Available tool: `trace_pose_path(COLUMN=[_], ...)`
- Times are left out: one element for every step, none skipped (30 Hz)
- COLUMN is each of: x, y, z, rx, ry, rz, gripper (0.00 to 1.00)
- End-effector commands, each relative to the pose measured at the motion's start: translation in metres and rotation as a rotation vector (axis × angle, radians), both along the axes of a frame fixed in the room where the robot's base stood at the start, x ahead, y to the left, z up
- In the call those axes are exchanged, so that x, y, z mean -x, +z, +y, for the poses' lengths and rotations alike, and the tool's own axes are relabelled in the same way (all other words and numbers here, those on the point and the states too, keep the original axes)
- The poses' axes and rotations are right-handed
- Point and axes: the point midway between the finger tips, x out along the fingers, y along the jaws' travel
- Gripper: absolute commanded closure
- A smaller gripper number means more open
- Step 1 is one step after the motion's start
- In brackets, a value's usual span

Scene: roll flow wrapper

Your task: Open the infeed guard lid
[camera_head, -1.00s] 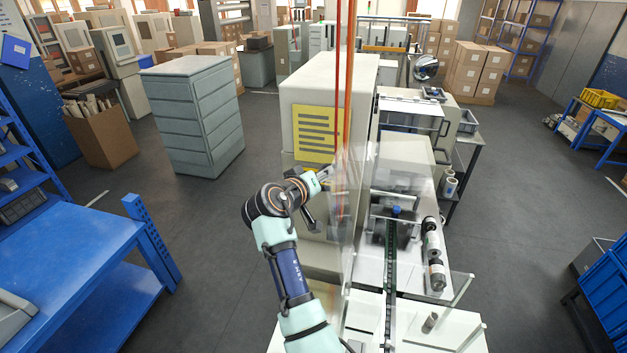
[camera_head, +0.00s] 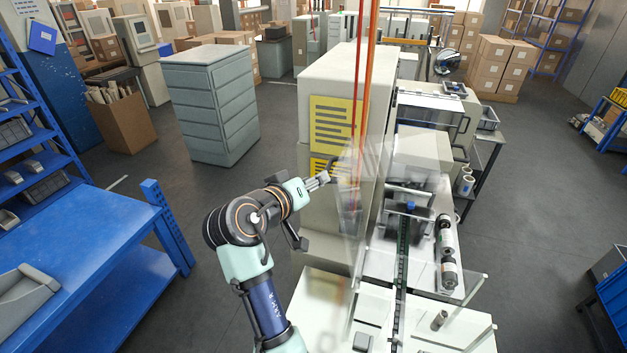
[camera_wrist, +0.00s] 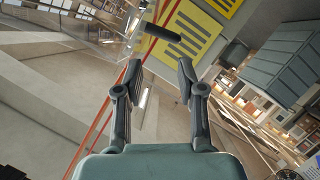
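The infeed guard lid (camera_head: 366,255) is a clear panel, seen nearly edge-on in the head view. It stands steeply upright along the left side of the infeed chain (camera_head: 402,250), which is uncovered from above. My gripper (camera_head: 327,179) is left of the panel, in front of the tall beige cabinet. In the wrist view my gripper (camera_wrist: 150,75) is open, with its two fingers apart and nothing between them. A dark bar (camera_wrist: 163,38), which looks like the lid's handle, lies just beyond the fingertips, apart from them. The clear panel's outline is hard to make out.
The beige cabinet (camera_head: 338,75) with yellow labels stands close behind my gripper. Red and orange vertical lines (camera_head: 366,90) run beside it. Dark rollers (camera_head: 446,250) lie right of the chain. A blue bench (camera_head: 90,245) is at left, with free floor between.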

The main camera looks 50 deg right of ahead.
Motion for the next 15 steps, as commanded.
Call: trace_pose_path(x=[0.0, 0.001, 0.001, 0.002, 0.002, 0.003, 0.003, 0.004, 0.004, 0.005, 0.005, 0.005, 0.006, 0.006, 0.007], y=[0.003, 0.003, 0.004, 0.005, 0.006, 0.006, 0.007, 0.007, 0.008, 0.009, 0.01, 0.011, 0.011, 0.011, 0.012], z=[0.005, 0.007, 0.01, 0.012, 0.015, 0.018, 0.021, 0.023, 0.026, 0.028, 0.031, 0.034, 0.037, 0.039, 0.042], rx=[0.0, 0.0, 0.0, 0.001, 0.002, 0.001, 0.0, 0.0, 0.0, 0.0, 0.001, 0.001, 0.001, 0.0, 0.0], ry=[0.001, 0.002, 0.002, 0.001, 0.001, 0.001, 0.002, 0.002, 0.001, 0.001, 0.002, 0.002, 0.002, 0.002, 0.002], rz=[0.0, 0.0, 0.0, 0.001, 0.0, 0.001, 0.0, 0.0, 0.0, 0.0, -0.001, -0.001, 0.0, 0.0, 0.0], gripper=[0.61, 0.61, 0.61, 0.61, 0.61, 0.61, 0.61, 0.61, 0.61, 0.61, 0.61, 0.61, 0.61, 0.61, 0.61])
